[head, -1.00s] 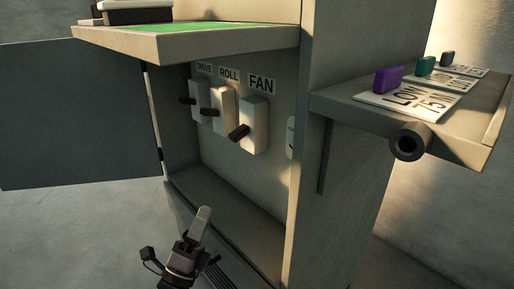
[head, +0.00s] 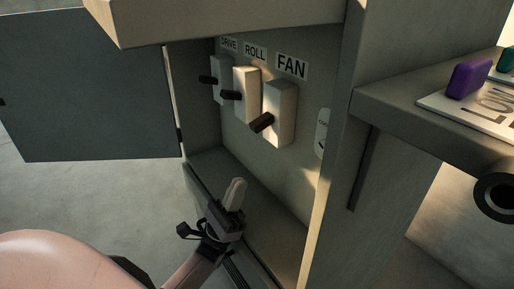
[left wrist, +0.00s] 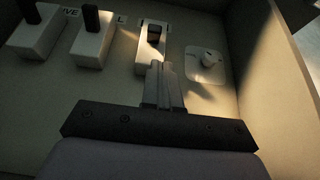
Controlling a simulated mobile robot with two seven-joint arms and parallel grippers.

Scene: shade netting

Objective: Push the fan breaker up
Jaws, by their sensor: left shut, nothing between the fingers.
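The fan breaker (head: 279,113) is a pale box with a dark lever (head: 262,123), under the FAN label (head: 292,67) on the cabinet's back panel. In the head view the lever sticks out toward me, at about the middle of the box. My left gripper (head: 236,193) is shut and empty, in front of and below the fan breaker, with its fingertips pointing up. In the left wrist view the closed fingers (left wrist: 162,72) overlap the lower end of the fan breaker (left wrist: 152,46); I cannot tell whether they touch. My right gripper is not in view.
The roll breaker (head: 246,94) and drive breaker (head: 222,82) stand left of the fan breaker. A white plate with a knob (left wrist: 208,64) is on its right. The cabinet door (head: 90,90) hangs open at left. A shelf (head: 420,110) juts out at right.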

